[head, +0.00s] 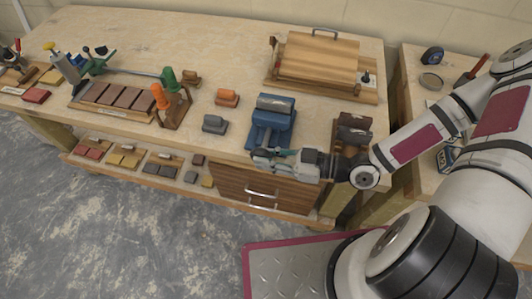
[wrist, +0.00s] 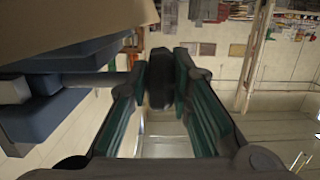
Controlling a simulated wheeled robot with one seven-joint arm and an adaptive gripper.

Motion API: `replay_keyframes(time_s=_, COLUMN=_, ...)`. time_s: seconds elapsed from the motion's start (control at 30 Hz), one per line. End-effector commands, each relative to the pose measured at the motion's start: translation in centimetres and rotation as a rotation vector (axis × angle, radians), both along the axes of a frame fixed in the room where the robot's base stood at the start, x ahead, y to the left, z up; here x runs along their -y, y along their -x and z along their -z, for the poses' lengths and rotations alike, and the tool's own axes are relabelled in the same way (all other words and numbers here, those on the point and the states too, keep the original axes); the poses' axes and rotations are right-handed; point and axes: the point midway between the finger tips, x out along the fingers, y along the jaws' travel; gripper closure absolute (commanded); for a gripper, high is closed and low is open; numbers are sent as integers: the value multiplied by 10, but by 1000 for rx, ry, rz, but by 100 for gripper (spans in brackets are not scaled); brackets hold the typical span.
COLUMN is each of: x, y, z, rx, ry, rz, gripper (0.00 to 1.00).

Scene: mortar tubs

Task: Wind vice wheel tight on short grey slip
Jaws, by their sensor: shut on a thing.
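The blue vice (head: 271,127) stands at the front edge of the bench, with a grey slip (head: 276,102) at its top between the jaws. My gripper (head: 268,158) is at the front of the vice, below the bench top's edge. In the wrist view, its green-padded fingers (wrist: 161,85) are shut on the dark vice wheel (wrist: 160,78). A grey screw shaft (wrist: 95,81) runs from the wheel to the blue vice body (wrist: 60,112) at left. The fingers hide most of the wheel in the head view. How firmly the jaws press the slip cannot be told.
A wooden press (head: 317,58) is behind. A drawer (head: 262,190) and a low shelf with several small blocks are below.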

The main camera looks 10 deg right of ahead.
Motion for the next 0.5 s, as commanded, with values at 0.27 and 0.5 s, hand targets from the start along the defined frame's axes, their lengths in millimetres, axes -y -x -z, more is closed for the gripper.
replay_keyframes(time_s=0.27, x=-4, y=7, z=5, rx=17, ry=-77, rz=-19, gripper=100)
replay_keyframes(time_s=0.5, x=-4, y=8, z=4, rx=22, ry=-93, rz=-20, gripper=100)
